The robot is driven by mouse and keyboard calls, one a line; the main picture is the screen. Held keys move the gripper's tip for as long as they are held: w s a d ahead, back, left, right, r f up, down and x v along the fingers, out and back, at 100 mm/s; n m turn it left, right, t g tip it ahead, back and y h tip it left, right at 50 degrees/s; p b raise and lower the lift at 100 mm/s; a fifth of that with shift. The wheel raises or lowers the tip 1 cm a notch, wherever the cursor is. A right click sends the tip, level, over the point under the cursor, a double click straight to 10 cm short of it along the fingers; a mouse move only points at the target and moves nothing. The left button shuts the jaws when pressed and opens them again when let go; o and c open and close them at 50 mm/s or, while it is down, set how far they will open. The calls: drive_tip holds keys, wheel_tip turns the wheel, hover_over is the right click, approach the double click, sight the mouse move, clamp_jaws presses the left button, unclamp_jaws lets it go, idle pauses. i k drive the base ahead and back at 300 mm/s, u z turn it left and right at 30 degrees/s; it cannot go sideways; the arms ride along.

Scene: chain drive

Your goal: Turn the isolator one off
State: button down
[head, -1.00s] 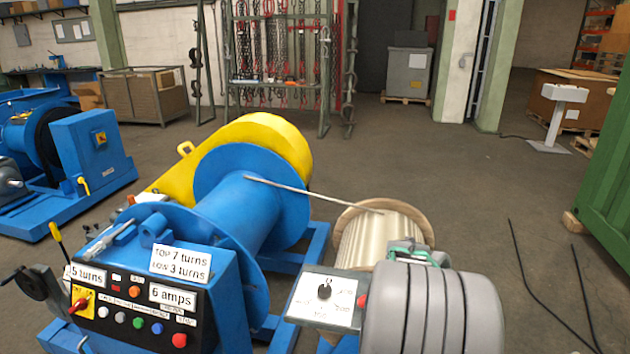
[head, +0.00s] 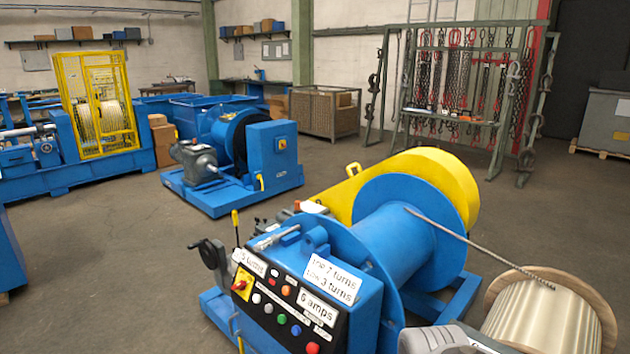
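An isolator (head: 242,285), a red rotary handle on a yellow plate, sits at the left end of the black control panel on the near blue winch. Its handle looks tilted, but the on/off marks are too small to read. A second small yellow plate with a dark or red switch (head: 282,144) is on the blue cabinet of the machine behind. I cannot tell which of the two is called isolator one.
The near winch has a blue drum (head: 395,240), a yellow guard (head: 440,175) and a handwheel (head: 210,253). A rope runs to a wooden reel (head: 545,315) at the lower right. A yellow cage (head: 100,105) stands at left. Open floor lies left of the winch.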

sight(242, 285)
drive_tip(key=u, duration=1.4)
drive_tip(key=i, duration=0.65)
drive_tip(key=u, duration=0.75)
drive_tip(key=i, duration=0.65)
drive_tip(key=z, duration=0.25)
